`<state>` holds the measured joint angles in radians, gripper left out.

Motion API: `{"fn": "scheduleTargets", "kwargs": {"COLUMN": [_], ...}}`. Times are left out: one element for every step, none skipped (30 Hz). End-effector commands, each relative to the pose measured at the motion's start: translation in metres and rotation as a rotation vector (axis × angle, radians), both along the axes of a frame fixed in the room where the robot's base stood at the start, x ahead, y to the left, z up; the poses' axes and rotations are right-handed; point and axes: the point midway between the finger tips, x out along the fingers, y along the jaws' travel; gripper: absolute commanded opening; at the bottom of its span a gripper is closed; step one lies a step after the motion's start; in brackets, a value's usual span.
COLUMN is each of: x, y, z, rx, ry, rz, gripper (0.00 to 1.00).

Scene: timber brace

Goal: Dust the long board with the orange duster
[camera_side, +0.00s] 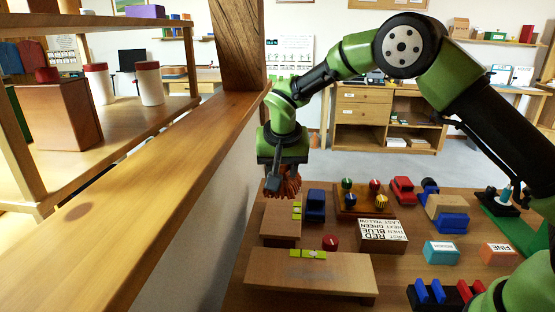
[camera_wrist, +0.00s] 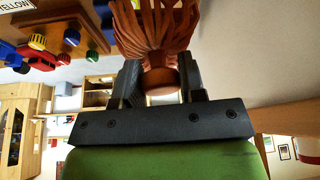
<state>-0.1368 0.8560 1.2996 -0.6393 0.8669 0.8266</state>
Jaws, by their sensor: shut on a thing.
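My gripper (camera_side: 277,176) is shut on the orange duster (camera_side: 290,186), whose bristles hang downward. In the wrist view the duster (camera_wrist: 158,28) sits by its round base between the two dark fingers (camera_wrist: 160,82). The duster is over the far end of a shorter board (camera_side: 279,222); I cannot tell whether its bristles touch anything. The long board (camera_side: 320,275) lies nearer the camera along the table's front, clear of the duster. Small yellow-green pieces lie at its back edge. Dust on it is too faint to make out for sure.
A red knob-like piece (camera_side: 331,242) stands behind the long board. A blue toy (camera_side: 315,205), a holder with coloured knobs (camera_side: 366,199), a lettered block (camera_side: 381,236) and a red car (camera_side: 403,190) stand to the right. A wooden post and beam (camera_side: 160,200) border the left.

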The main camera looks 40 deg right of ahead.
Motion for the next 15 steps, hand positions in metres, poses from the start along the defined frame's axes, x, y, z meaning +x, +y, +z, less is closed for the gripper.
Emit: {"fn": "scheduleTargets", "kwargs": {"x": [-0.012, -0.019, -0.028, -0.036, -0.044, -0.056, -0.065, -0.075, -0.089, -0.100, -0.110, -0.125, -0.135, -0.146, -0.159], "y": [0.006, 0.008, 0.010, 0.013, 0.015, 0.017, 0.019, 0.020, 0.021, 0.022, 0.023, 0.023, 0.023, 0.023, 0.022], "z": [0.000, 0.000, -0.001, -0.001, -0.002, -0.002, -0.002, -0.002, -0.001, -0.001, -0.001, 0.000, 0.000, 0.001, 0.002], "rx": [-0.002, -0.003, -0.003, -0.003, -0.004, -0.004, -0.005, -0.005, -0.004, -0.004, -0.004, -0.005, -0.005, -0.003, -0.004], "ry": [0.003, 0.002, 0.003, 0.003, 0.003, 0.002, 0.002, 0.002, 0.002, 0.002, 0.002, 0.001, 0.001, 0.000, 0.001], "rz": [-0.064, -0.112, -0.179, -0.231, -0.288, -0.366, -0.426, -0.491, -0.581, -0.647, -0.715, -0.804, -0.869, -0.933, -1.013], "gripper": [0.18, 0.18, 0.18, 0.18, 0.18, 0.18, 0.18, 0.18, 0.18, 0.18, 0.18, 0.18, 0.18, 0.18, 0.18]}}
